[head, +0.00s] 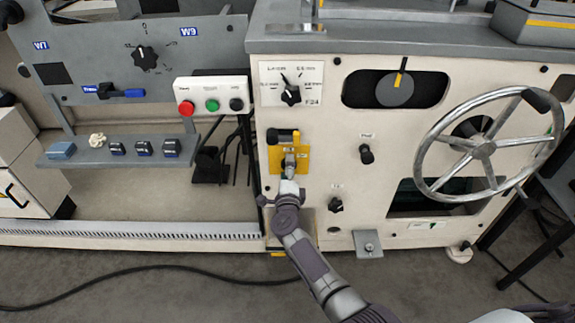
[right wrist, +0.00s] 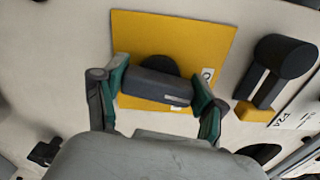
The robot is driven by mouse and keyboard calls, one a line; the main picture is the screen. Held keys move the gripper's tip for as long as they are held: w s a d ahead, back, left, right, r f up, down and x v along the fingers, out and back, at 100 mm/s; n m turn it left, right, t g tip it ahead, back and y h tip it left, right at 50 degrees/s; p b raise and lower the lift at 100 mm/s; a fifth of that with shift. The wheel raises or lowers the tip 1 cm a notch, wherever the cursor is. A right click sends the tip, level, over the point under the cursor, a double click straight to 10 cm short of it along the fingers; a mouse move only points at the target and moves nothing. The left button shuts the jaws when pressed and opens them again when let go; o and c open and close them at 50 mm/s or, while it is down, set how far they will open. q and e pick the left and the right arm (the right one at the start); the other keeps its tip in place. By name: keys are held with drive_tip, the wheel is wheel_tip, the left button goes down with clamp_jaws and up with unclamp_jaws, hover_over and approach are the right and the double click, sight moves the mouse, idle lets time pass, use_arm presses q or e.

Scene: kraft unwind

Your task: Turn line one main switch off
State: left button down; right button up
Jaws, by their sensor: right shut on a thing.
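The main switch has a yellow plate (head: 273,158) on the front of the cream machine, left of the handwheel. The plate also shows in the right wrist view (right wrist: 190,40). Its dark grey handle (right wrist: 155,86) lies across the plate, over a round black hub. My right gripper (head: 289,178) is at the plate, and in the right wrist view its two green-lined fingers (right wrist: 160,90) are shut on the handle, one at each end. A small white label with a mark sits beside the handle. My arm hides the lower part of the switch in the head view. My left gripper is not in view.
A black lever (head: 283,136) stands just above the plate. A dial (head: 291,95) and a box with red, green and black buttons (head: 211,106) are higher up. A large metal handwheel (head: 483,147) is at right. A cable (head: 130,272) lies on the floor.

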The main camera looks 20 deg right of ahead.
drive_tip(key=shift+a+f+n+p, duration=0.1)
drive_tip(key=shift+n+p, duration=0.25)
drive_tip(key=shift+n, duration=0.65)
drive_tip(key=o, duration=1.1)
drive_tip(key=shift+o, duration=0.2)
